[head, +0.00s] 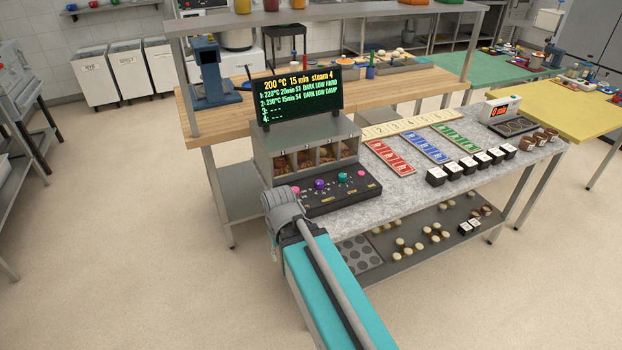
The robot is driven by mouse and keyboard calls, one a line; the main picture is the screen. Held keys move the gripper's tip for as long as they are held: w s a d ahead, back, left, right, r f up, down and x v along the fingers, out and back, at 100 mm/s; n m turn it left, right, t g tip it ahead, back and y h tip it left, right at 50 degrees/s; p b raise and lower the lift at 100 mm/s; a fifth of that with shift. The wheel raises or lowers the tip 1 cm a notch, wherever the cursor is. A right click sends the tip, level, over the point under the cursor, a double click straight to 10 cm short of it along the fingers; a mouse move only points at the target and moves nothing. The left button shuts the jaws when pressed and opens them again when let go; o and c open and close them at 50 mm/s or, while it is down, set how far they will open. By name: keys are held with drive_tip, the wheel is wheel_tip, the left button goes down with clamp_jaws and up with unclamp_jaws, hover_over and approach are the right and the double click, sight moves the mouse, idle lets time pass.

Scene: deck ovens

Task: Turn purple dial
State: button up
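The purple dial (319,183) sits on a dark control panel (330,200) at the front of a grey unit on the marble-topped table. A pink knob is on its left, and a teal knob (343,176) and a red-pink knob are on its right. The dial's pointer is too small to read. A black display (300,95) above reads 200 °C, 15 min, steam 4, with two filled lines and two blank lines below. My gripper cannot be made out.
The grey unit has open bins (305,160) of brown pieces. Red, blue and green card strips (390,157) lie to the right, with black boxes (436,177) along the table edge. A lower shelf holds pale rolls. Floor at left is clear.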

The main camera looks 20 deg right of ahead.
drive_tip(key=shift+d, duration=0.15)
drive_tip(key=shift+o, duration=0.3)
drive_tip(key=shift+o, duration=1)
drive_tip(key=shift+w+d, duration=0.1)
drive_tip(key=shift+o, duration=0.4)
drive_tip(key=shift+w+d+r, duration=0.1)
drive_tip(key=shift+w+r, duration=0.1)
wheel_tip(320, 180, up, 11)
drive_tip(key=m+p, duration=0.7)
drive_tip(key=p, duration=0.5)
hover_over(320, 182)
drive_tip(key=shift+d+r+y, duration=0.1)
drive_tip(key=shift+d+y, duration=0.15)
drive_tip(key=shift+y, duration=0.05)
drive_tip(key=shift+b, duration=0.35)
drive_tip(key=f+b, duration=1.3)
drive_tip(key=shift+w+a+f+b, duration=0.1)
drive_tip(key=shift+a+f+b, duration=0.2)
drive_tip(key=shift+f, duration=0.1)
